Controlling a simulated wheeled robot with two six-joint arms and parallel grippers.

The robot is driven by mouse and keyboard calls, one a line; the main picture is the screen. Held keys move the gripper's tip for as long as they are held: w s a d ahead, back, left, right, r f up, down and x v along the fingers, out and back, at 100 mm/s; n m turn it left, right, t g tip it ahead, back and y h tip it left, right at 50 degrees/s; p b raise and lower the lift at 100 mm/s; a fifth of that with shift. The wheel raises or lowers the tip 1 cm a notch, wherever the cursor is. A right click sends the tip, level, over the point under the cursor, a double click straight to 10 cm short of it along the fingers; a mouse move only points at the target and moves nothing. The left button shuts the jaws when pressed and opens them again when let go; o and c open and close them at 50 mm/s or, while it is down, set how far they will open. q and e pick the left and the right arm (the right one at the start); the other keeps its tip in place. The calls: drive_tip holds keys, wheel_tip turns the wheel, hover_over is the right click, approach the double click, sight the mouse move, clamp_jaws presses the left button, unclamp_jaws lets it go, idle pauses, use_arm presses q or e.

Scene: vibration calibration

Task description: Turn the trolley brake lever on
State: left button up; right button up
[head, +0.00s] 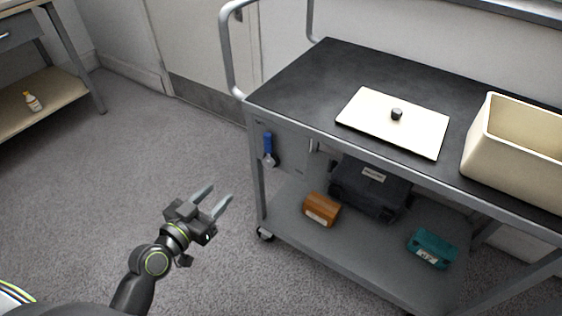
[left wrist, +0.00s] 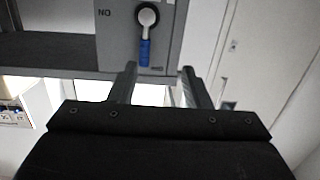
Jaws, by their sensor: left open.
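The brake lever (head: 267,143) has a blue grip and a silver arm, and is mounted on a grey panel (head: 290,150) at the trolley's left end, under the top. In the head view its blue grip points up from the dark pivot. The left wrist view shows the lever (left wrist: 146,48) upside down, with an "ON" label beside the pivot and another small label near the grip's end. My left gripper (head: 214,197) is open and empty, to the left of and apart from the lever. In the left wrist view its fingers (left wrist: 158,78) point toward the panel. My right gripper is not in view.
The trolley's black top (head: 310,80) holds a white plate (head: 375,125) with a dark knob and a beige bin (head: 510,165). Its lower shelf (head: 290,235) holds a brown box (head: 321,210), a black case (head: 370,188) and a teal box (head: 432,249). Floor left of the trolley is clear.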

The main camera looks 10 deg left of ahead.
use_arm(q)
wheel_tip(320, 180, up, 3)
drive_tip(key=d, duration=0.1)
drive_tip(key=m+t+h, duration=0.1)
approach(266, 144)
drive_tip(key=x, duration=0.8)
drive_tip(key=shift+w+d+p, duration=0.1)
drive_tip(key=shift+w+p, duration=0.25)
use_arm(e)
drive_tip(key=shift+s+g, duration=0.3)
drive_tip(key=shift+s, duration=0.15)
use_arm(q)
clamp_jaws()
